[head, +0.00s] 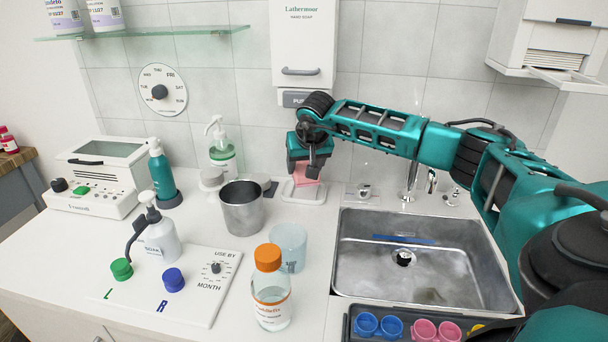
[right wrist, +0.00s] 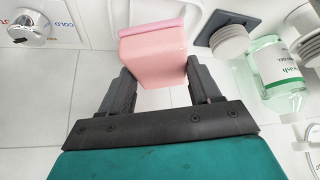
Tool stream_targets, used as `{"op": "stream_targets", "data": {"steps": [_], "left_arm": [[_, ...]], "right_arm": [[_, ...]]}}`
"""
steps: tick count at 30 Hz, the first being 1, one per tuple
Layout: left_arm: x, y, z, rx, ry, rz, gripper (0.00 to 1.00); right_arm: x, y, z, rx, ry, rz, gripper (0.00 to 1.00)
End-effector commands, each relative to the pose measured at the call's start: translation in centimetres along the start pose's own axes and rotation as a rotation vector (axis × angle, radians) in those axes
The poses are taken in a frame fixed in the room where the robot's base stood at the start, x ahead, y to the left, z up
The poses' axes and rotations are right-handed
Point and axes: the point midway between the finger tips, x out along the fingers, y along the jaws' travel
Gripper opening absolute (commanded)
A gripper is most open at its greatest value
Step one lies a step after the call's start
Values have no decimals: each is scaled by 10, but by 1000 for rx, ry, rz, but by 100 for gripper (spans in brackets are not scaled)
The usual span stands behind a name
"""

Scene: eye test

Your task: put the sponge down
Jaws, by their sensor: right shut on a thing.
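The pink sponge (head: 306,174) is between the fingers of my right gripper (head: 306,168), which is shut on it. My left gripper is not in view.
A metal cup (head: 242,212) and a pump bottle (head: 222,155) stand left of the dish. The sink (head: 355,268) and its tap (head: 410,185) are to the right. A soap dispenser (head: 302,45) hangs above. An orange-capped bottle (head: 270,295) stands in front.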

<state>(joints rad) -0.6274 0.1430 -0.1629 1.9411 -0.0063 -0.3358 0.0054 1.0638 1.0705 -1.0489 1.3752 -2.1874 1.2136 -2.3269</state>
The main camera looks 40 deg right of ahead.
Motion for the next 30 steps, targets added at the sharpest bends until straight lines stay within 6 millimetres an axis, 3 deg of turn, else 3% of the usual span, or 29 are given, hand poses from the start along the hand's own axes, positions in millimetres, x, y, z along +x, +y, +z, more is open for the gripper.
{"op": "stream_targets", "data": {"steps": [1, 6, 14, 25, 26, 30], "left_arm": [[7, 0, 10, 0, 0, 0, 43], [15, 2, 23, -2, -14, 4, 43], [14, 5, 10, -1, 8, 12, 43], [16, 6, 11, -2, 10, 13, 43], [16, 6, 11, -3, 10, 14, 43], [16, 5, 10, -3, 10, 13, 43]], "right_arm": [[12, 0, 6, -1, 0, -1, 34], [26, 1, 10, -4, 0, -4, 34], [24, 1, 8, -5, 0, -4, 34], [34, 1, 14, -6, 0, -3, 34], [33, 1, 14, -6, 0, -4, 64], [33, 1, 14, -6, 0, -3, 78]]}}
